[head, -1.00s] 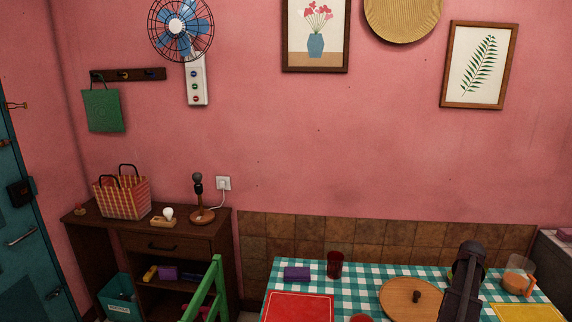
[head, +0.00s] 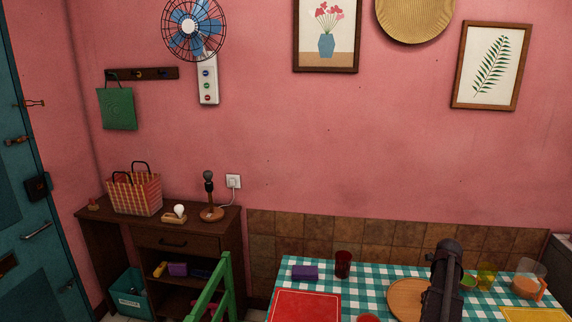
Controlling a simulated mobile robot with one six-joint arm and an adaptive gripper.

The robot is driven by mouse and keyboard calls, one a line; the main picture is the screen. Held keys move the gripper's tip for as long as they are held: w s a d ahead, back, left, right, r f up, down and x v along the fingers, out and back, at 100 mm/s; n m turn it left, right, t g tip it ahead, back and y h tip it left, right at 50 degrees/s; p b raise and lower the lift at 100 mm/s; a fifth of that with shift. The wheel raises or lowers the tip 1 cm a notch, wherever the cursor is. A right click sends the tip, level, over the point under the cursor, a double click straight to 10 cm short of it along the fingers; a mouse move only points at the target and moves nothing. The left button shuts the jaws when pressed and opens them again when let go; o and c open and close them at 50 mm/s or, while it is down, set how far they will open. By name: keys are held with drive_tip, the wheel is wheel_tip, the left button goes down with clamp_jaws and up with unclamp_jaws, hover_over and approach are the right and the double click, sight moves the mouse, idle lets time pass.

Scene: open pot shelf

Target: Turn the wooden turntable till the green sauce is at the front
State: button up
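The round wooden turntable (head: 402,301) lies on the checked table, its right part hidden behind my dark arm. Its knob is hidden in the current head view. A small green item (head: 468,282) shows just right of my arm; I cannot tell whether it is the green sauce or whether it rests on the turntable. My gripper cannot be made out; only dark arm links rise in front of the table.
The checked tablecloth (head: 365,273) holds a purple block (head: 305,272), a dark red cup (head: 343,263), a red mat (head: 305,305), a yellow-green glass (head: 486,275), an orange-filled jug (head: 528,281) and a yellow mat (head: 520,314). A green chair (head: 213,290) stands left.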

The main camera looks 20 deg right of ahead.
drive_tip(key=w+a+n, duration=0.5)
drive_tip(key=a+n, duration=0.2)
drive_tip(key=a, duration=0.3)
drive_tip(key=w+a+n, duration=0.4)
drive_tip(key=a+n, duration=0.2)
drive_tip(key=a, duration=0.4)
drive_tip(key=w+a+n, duration=0.5)
drive_tip(key=a+n, duration=0.2)
drive_tip(key=a, duration=0.3)
drive_tip(key=s+a+n, duration=0.2)
drive_tip(key=a+n, duration=1.8)
drive_tip(key=a, duration=0.8)
drive_tip(key=shift+s+a+r, duration=0.2)
drive_tip(key=shift+s+r, duration=0.05)
